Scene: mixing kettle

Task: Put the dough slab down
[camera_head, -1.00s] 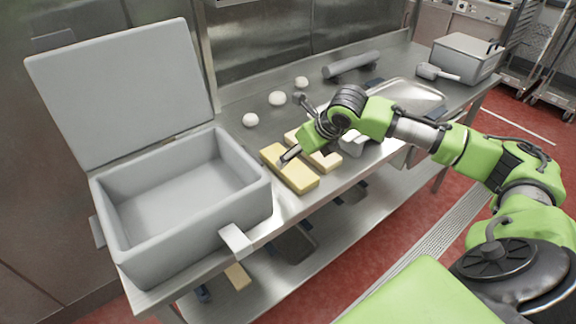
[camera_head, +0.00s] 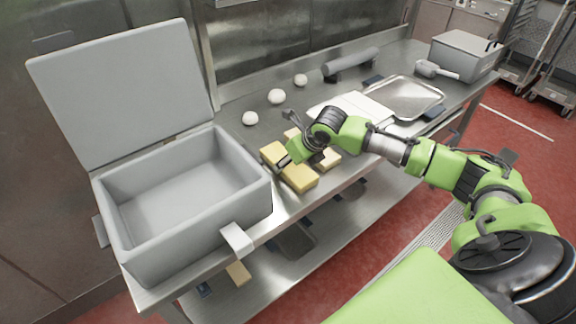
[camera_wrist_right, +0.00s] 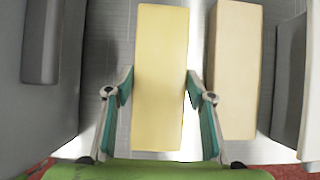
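The yellow dough slab (camera_head: 299,178) lies flat on the steel table, just right of the open grey bin. A paler slab (camera_head: 330,158) lies beside it on the right. My right gripper (camera_head: 284,160) reaches down over the yellow slab, and its arm hides part of both slabs. In the right wrist view the yellow slab (camera_wrist_right: 160,45) runs between the teal fingers of my right gripper (camera_wrist_right: 160,86). The fingertips appear to touch its two long sides. The paler slab (camera_wrist_right: 235,70) is close to the right finger. My left gripper is not in view.
The grey bin (camera_head: 262,195) with a raised lid (camera_head: 120,90) stands on the left. Several white dough balls (camera_head: 277,97) lie behind the slabs. A grey roller (camera_head: 350,64), a metal tray (camera_head: 437,97) and a closed grey box (camera_head: 462,58) are farther back.

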